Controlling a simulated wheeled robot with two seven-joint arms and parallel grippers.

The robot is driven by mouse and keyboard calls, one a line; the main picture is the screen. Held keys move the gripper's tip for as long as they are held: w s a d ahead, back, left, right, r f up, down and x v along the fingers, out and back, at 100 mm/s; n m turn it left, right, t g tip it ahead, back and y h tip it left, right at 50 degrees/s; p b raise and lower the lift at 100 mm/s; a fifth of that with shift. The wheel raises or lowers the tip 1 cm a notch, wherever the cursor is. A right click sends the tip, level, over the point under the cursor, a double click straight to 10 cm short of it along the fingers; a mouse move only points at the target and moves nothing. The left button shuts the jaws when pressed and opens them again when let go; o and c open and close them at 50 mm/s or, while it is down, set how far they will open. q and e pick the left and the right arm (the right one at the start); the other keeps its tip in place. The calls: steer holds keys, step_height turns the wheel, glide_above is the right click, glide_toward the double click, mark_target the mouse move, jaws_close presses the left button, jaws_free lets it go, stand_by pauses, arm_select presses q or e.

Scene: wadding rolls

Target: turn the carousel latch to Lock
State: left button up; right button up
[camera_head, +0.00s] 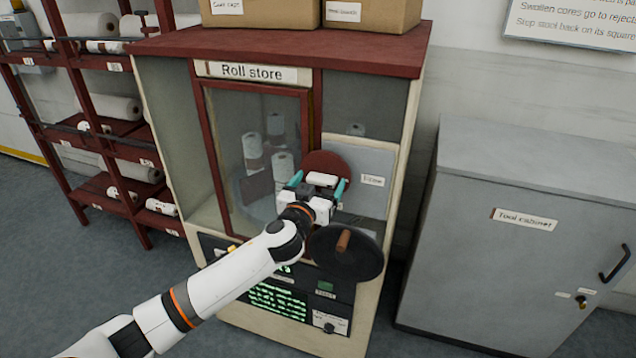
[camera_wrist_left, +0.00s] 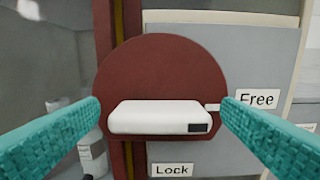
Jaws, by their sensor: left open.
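The carousel latch is a white bar handle (camera_wrist_left: 160,117) on a round dark red plate (camera_wrist_left: 160,65) at the front of the roll store (camera_head: 265,150). In the left wrist view the bar lies level, its marker end pointing at the "Free" label (camera_wrist_left: 257,99). The "Lock" label (camera_wrist_left: 171,170) is below the plate. My left gripper (camera_head: 313,190) is open, its teal fingers on either side of the bar's ends, with the bar between them. Whether the fingers touch it cannot be told. The latch also shows in the head view (camera_head: 323,179). My right gripper is not in view.
A dark round handwheel (camera_head: 365,258) with a brown knob sits just below right of my gripper. White rolls (camera_head: 283,166) stand behind the glass door. A grey tool cabinet (camera_head: 530,260) stands at right, a red roll rack (camera_head: 95,120) at left.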

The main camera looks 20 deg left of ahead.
arm_select(q)
steer(key=c, duration=1)
steer(key=shift+m, duration=0.4)
steer(key=m, duration=0.3)
steer(key=shift+d, duration=0.1)
steer(key=m+p, duration=0.1)
steer(key=m, duration=0.3)
steer(key=shift+d+m, duration=0.1)
steer(key=shift+m, duration=0.2)
steer(key=m+p, duration=0.1)
steer(key=m, duration=0.3)
steer(key=shift+d+m, duration=0.1)
steer(key=shift+m, duration=0.2)
steer(key=m, duration=0.1)
steer(key=m+p, duration=0.1)
steer(key=m, duration=0.2)
steer(key=shift+f+m, duration=0.25)
steer(key=shift+m, duration=0.15)
steer(key=shift+p, duration=0.3)
